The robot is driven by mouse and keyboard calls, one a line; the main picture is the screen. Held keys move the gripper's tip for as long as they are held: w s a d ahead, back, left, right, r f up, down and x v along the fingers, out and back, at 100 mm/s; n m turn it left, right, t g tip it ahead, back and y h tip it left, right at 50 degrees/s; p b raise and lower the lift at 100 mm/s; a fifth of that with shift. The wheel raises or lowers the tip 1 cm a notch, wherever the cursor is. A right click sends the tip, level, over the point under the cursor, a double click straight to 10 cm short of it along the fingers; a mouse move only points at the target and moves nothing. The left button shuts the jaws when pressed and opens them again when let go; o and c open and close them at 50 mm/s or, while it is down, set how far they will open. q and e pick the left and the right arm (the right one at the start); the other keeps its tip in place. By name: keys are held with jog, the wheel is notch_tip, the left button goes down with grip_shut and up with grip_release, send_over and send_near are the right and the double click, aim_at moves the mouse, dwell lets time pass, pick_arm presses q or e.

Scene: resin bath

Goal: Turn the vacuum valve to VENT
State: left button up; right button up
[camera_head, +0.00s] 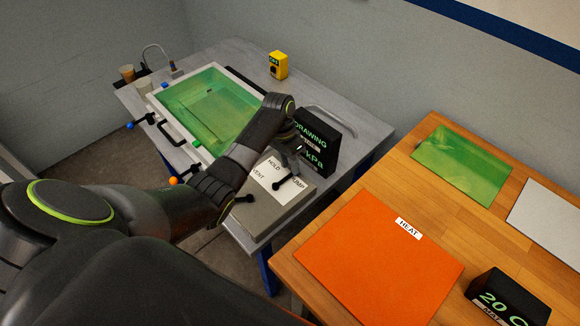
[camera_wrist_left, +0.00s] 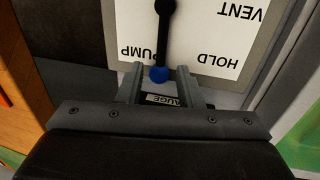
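The valve panel (camera_head: 268,213) is a grey block with a white label plate (camera_head: 264,176) reading VENT, HOLD and PUMP. The plate shows upside down in the left wrist view (camera_wrist_left: 215,40). The black valve lever (camera_wrist_left: 164,35) points along the PUMP word, its blue knob (camera_wrist_left: 159,74) toward my gripper. My left gripper (camera_wrist_left: 160,88) is open, its fingers on either side of the blue knob; a small gap shows, and contact is unclear. In the head view my left gripper (camera_head: 288,150) is over the panel's far side, partly hidden by its own wrist. My right gripper is not in view.
A black gauge display (camera_head: 318,142) stands close behind the gripper. A green resin bath (camera_head: 210,105) with a white rim lies left of the panel. A yellow box (camera_head: 278,65) stands farther back. A wooden table with an orange HEAT mat (camera_head: 365,260) is at the right.

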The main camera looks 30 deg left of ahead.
pick_arm(q)
jog(key=shift+d+f, duration=0.15)
jog(key=shift+f, duration=0.85)
grip_shut()
jog(key=shift+s+r, duration=0.1)
